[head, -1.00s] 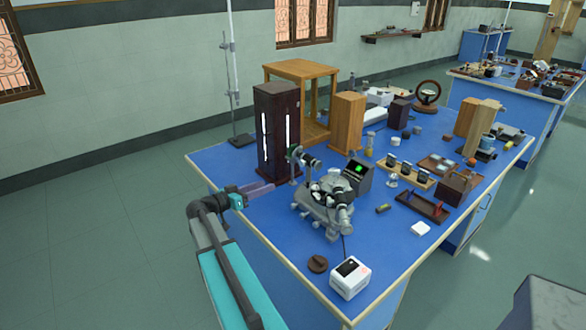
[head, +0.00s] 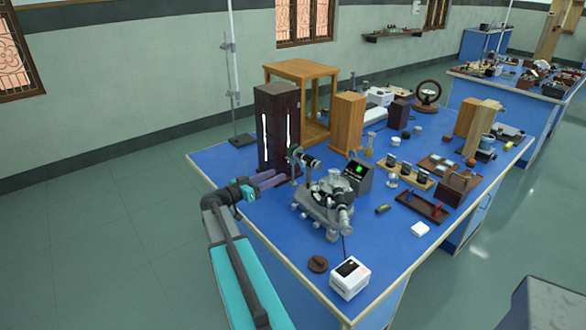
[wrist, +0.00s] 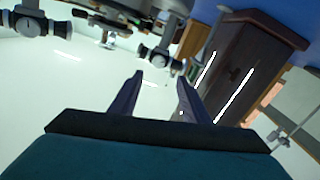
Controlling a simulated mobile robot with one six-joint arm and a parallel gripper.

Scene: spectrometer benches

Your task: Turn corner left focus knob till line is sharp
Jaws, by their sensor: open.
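The grey metal spectrometer (head: 322,212) stands near the left corner of the blue bench. Its green-ended tube (head: 298,156) points towards the dark lamp housing. In the wrist view, round grey fittings with dark dial-like faces show at the top left (wrist: 30,24) and upper middle (wrist: 160,53). I cannot tell which is the focus knob. My gripper (head: 277,180) is open and empty, in front of the lamp housing and left of the spectrometer. In the wrist view its two dark fingers (wrist: 160,78) point towards the middle fitting, apparently without touching it. The line is not visible.
The tall dark lamp housing (head: 277,112) with bright slits stands close behind my fingers; it also shows in the wrist view (wrist: 236,62). A box with a green display (head: 358,173) stands behind the spectrometer. A white box (head: 349,279) and a brown disc (head: 318,264) lie in front.

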